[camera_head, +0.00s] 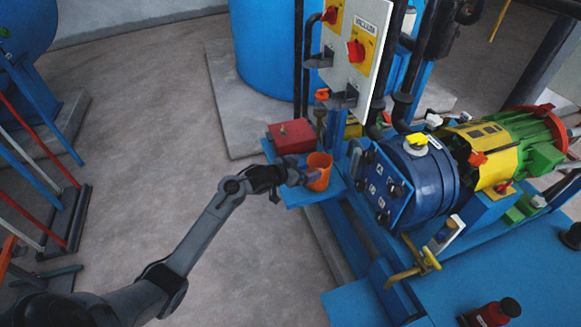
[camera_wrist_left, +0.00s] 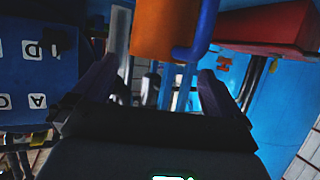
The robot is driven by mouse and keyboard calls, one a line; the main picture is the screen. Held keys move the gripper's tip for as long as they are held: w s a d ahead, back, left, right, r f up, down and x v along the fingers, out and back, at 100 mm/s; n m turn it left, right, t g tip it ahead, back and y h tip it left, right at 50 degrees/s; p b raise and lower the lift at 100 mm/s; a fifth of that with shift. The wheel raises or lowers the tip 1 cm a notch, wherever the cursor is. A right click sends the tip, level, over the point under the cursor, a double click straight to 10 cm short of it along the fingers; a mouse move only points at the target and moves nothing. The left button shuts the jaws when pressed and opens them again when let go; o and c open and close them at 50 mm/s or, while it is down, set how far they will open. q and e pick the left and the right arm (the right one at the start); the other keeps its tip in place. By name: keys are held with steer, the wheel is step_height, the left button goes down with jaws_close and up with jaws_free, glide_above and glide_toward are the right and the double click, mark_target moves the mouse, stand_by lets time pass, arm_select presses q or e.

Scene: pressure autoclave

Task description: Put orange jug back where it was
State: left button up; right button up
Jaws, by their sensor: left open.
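The orange jug (camera_head: 319,175) is upright at the blue ledge (camera_head: 334,187), to the right of the red box. In the left wrist view the jug's orange body (camera_wrist_left: 165,28) is at the top, with a blue curved handle-like part (camera_wrist_left: 192,48) beside it. My left gripper (camera_head: 292,173) is open at the jug's left side. In the left wrist view its two fingers (camera_wrist_left: 160,85) are spread, with the handle-like part between and beyond them. I cannot tell whether the fingers touch the jug. My right gripper is not in view.
The red box (camera_head: 290,136) sits on the ledge just behind the gripper. A grey control panel (camera_head: 352,50) with red knobs stands above. The blue pump (camera_head: 410,180) and green motor (camera_head: 525,130) are to the right. A dark red bottle (camera_head: 492,313) is at lower right.

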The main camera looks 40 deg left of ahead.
arm_select(q)
steer(key=p+v, duration=0.2)
steer(key=v, duration=0.4)
steer(key=s+d+f+g+y, duration=0.2)
steer(key=s+d+f+g, duration=0.4)
steer(key=s+d, duration=0.7)
steer(key=s+d+g, duration=0.2)
steer(key=s+d, duration=0.2)
steer(key=s, duration=0.5)
steer(key=s+d+m+g+h, duration=0.1)
steer(key=s+d, duration=0.4)
steer(key=s, duration=0.4)
steer(key=shift+s+d+f+g, duration=0.2)
steer(key=shift+s+f+g, duration=0.1)
steer(key=shift+g, duration=0.1)
steer(key=shift+w+r, duration=0.1)
step_height(320, 180, up, 49)
steer(key=p, duration=4.9)
steer(key=shift+p, duration=0.35)
steer(key=shift+r, duration=0.15)
